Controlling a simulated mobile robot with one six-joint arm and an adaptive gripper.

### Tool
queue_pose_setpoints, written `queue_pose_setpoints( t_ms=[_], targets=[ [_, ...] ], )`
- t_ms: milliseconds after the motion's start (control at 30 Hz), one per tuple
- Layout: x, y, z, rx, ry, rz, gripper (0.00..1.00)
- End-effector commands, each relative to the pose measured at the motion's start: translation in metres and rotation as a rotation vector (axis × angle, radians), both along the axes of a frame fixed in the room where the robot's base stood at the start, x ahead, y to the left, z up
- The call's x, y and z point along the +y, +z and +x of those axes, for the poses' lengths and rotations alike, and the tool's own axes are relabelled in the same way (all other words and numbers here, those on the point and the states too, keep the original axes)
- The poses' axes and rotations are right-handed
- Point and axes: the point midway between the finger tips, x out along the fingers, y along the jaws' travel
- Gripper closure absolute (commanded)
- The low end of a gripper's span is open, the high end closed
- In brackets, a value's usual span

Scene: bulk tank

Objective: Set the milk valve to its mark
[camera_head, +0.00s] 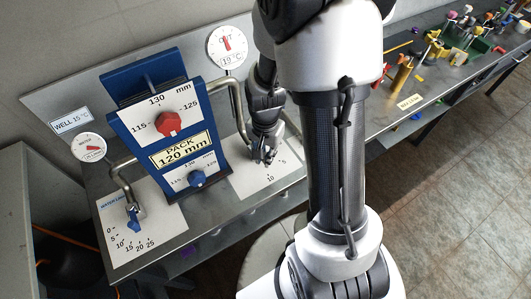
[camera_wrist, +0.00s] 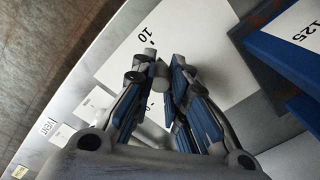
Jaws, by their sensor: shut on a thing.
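The milk valve sits on a white scale plate (camera_head: 245,184) to the right of the blue stand, at the foot of a bent pipe. My gripper (camera_head: 263,153) is down over it and hides most of it. In the wrist view my gripper (camera_wrist: 158,78) has its blue-padded fingers closed around a small grey handle (camera_wrist: 160,72), which I take as the milk valve's. The plate also shows in the wrist view (camera_wrist: 212,62), with a 10 and tick marks beside the fingertips. The handle's exact pointing direction is hard to tell.
The blue stand (camera_head: 120,125) with a red knob (camera_head: 168,123) and a blue knob (camera_head: 196,179) stands close left. A water valve (camera_head: 133,216) is at the far left. A pipe (camera_head: 240,105) rises behind my gripper. Bench clutter lies at the upper right.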

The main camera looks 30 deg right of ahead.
Motion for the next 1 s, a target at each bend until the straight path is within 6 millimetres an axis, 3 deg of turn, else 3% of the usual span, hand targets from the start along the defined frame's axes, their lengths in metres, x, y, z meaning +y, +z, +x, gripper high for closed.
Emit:
queue_pose_setpoints(
  t_ms=[300, 333, 667, 1000],
  targets=[
    [0.0004, 0.0002, 0.0004, -0.001, -0.003, 0.001, 1.0],
    [0.0004, 0.0002, 0.0004, -0.001, -0.003, 0.001, 0.85],
    [0.0002, 0.0001, 0.0003, -0.001, -0.002, 0.001, 0.64],
    [0.0001, 0.0025, 0.0007, -0.002, -0.002, 0.0, 0.64]
  ],
)
